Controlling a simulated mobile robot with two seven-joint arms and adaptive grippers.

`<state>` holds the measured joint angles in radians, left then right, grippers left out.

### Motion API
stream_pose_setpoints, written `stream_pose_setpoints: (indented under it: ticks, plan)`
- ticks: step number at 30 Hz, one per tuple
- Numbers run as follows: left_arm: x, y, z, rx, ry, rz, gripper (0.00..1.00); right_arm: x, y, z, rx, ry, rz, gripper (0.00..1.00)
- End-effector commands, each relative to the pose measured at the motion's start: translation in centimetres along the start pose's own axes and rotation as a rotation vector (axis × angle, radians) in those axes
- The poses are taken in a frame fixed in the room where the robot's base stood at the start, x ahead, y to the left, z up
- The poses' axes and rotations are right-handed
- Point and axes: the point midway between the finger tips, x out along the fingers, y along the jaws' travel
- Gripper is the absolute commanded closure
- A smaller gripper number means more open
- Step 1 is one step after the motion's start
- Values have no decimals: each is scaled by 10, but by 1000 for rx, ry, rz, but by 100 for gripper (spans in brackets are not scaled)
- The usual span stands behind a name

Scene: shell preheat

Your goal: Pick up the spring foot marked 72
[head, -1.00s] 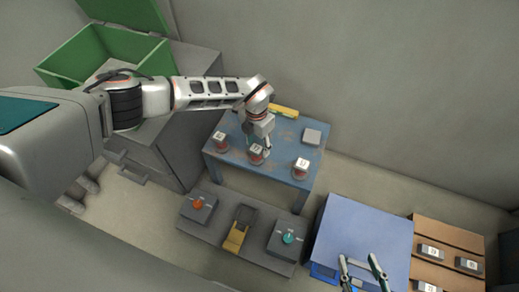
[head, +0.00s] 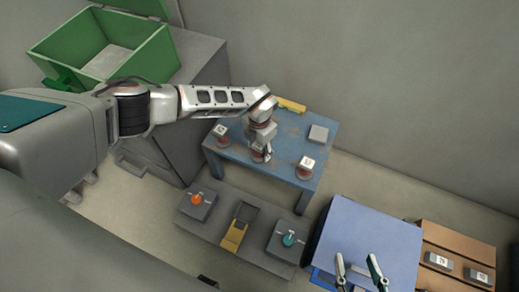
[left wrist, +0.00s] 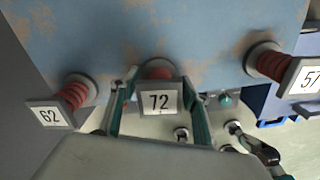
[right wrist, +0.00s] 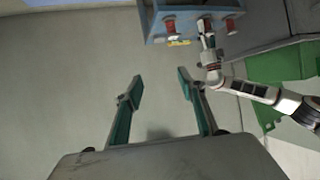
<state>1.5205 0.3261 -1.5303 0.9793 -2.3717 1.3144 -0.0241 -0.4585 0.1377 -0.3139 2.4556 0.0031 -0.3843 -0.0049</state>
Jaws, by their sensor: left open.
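The spring foot marked 72 (left wrist: 159,101) has a white number plate on a red coil, and stands on the blue table (head: 250,135). In the left wrist view its plate sits between the two fingers of my left gripper (left wrist: 158,92), which are open around it with a gap visible at each side. In the head view my left gripper (head: 262,155) hides most of this foot. The foot marked 62 (left wrist: 60,108) stands to its left and the foot marked 57 (left wrist: 285,68) to its right. My right gripper (right wrist: 160,85) is open and empty, far from the table.
A grey bench (head: 230,215) with an orange knob (head: 196,200) and a teal knob (head: 289,240) stands in front. A green bin (head: 100,55) is at the upper left.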

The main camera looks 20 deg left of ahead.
Motion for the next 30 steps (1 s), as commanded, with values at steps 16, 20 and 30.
stream_pose_setpoints:
  ticks: [16, 20, 30]
  plan:
    - [-1, 0, 0, 0, 0, -1, 98, 0, 0, 0, 0, 1, 0, 60]
    - [-12, 0, 2, 1, -5, 1, 98, -1, 2, -7, -7, 12, 3, 60]
    - [-100, 3, 8, 2, -21, 8, 98, -12, 24, 18, -105, -72, 35, 60]
